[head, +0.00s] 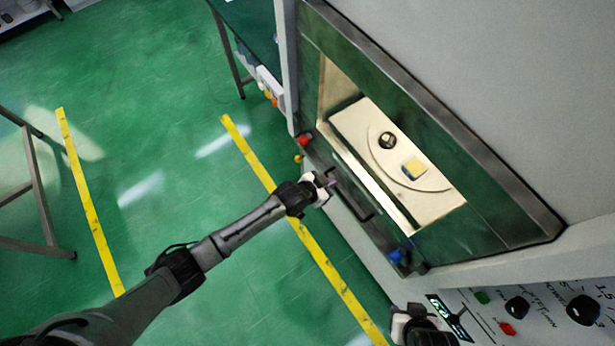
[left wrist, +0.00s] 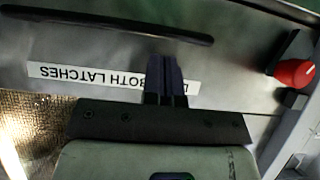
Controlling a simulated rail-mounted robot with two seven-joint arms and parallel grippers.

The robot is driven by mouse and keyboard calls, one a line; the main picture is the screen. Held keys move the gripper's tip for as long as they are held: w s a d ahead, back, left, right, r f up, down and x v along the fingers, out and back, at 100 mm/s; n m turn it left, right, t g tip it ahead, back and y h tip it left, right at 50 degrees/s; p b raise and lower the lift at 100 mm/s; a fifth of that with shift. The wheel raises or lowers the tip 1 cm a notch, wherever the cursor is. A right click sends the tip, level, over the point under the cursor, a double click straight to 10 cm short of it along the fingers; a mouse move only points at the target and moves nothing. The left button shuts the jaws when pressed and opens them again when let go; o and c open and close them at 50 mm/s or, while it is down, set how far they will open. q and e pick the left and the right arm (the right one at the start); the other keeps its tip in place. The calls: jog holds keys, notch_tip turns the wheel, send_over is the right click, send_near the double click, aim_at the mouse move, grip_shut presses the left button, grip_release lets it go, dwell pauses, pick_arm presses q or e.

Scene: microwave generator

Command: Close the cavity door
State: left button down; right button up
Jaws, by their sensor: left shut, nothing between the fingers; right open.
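The cavity (head: 350,118) shows in the head view, with a light floor, a round plate, a small dark ring and a yellow block inside. The metal door panel (left wrist: 60,50) fills much of the left wrist view, with a dark handle bar (left wrist: 110,22), a label partly reading "BOTH LATCHES" and a mesh area (left wrist: 35,125). I cannot tell how far the door stands from its frame. My left gripper (head: 331,181) is shut and empty beside the handle; its fingers (left wrist: 166,80) cover part of the label. My right gripper (head: 420,322) is open, low in the head view.
A red latch knob (head: 304,141) and a blue one (head: 398,256) flank the opening. A control panel (head: 540,312) with knobs lies at the lower right. A bench (head: 250,22) stands behind.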

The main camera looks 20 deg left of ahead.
pick_arm(q)
jog(key=s+a+r+n+g+y+p, duration=0.1)
jog(key=s+a+r+y, duration=0.2)
jog(key=s+a+r, duration=0.6)
jog(key=s+a+r+n+g+y+p, duration=0.15)
jog(key=s+a+r+y, duration=0.35)
jog(key=r, duration=0.5)
jog(key=s+a+f+n+g+h, duration=0.1)
jog(key=s+a+f+n, duration=0.15)
jog(key=s, duration=0.65)
jog(key=s+a+f+n+g, duration=0.15)
jog(key=s+f, duration=0.25)
jog(key=s, duration=0.4)
notch_tip(320, 180, up, 17)
jog(key=p, duration=1.5)
jog(key=shift+m+p, duration=0.35)
pick_arm(e)
notch_tip(320, 180, up, 19)
jog(key=shift+r, duration=0.2)
